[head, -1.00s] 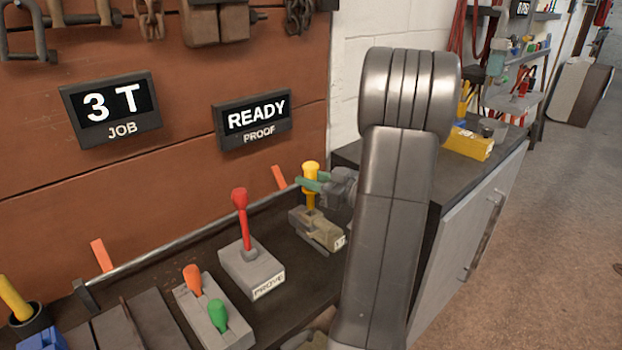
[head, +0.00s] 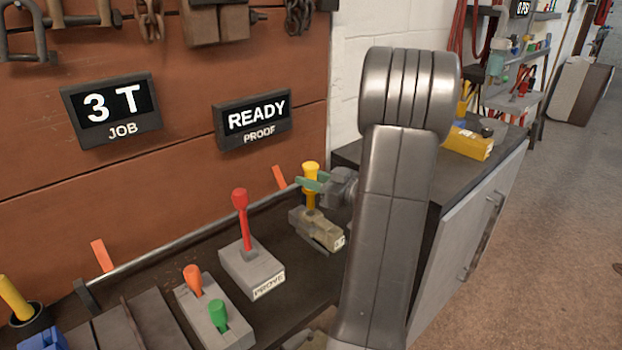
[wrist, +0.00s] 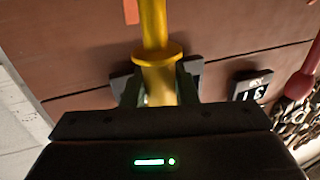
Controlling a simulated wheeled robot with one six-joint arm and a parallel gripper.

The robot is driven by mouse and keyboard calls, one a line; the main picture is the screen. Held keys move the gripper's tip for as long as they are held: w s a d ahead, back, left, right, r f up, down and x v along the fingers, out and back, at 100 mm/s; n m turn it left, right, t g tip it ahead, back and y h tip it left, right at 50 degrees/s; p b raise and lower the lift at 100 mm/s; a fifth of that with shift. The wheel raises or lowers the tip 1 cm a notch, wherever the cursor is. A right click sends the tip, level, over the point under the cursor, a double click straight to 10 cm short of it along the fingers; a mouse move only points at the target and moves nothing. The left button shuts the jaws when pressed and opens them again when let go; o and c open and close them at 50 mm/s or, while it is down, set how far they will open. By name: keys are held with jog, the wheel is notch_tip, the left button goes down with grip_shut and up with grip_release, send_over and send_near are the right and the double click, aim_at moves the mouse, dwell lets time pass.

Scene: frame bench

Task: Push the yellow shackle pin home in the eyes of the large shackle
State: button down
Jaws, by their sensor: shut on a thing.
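The yellow shackle pin (head: 311,201) stands upright at the back of the bench, its lower end at an olive-grey fixture (head: 318,229) with a small white label. I cannot make out the large shackle's eyes there, nor how deep the pin sits. My gripper (head: 312,183) has its green fingers shut on the pin just below its head. In the wrist view, the pin (wrist: 154,25) with its round collar lies between the fingertips (wrist: 158,85). My arm hides what is right of the fixture.
A red lever (head: 241,215) on a grey PROVE box stands left of the fixture. Further left is a box with orange and green levers (head: 205,305). A rail (head: 190,242) runs along the back board. A yellow box (head: 467,143) sits on the right cabinet.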

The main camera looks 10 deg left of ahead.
aim_at(311, 195)
jog(key=shift+f+b, duration=2.35)
jog(key=shift+f, duration=0.85)
jog(key=shift+r, duration=0.15)
jog(key=shift+r+p, duration=2.4)
jog(key=shift+r, duration=0.4)
jog(key=shift+f+b, duration=1.45)
jog(key=shift+f, duration=0.7)
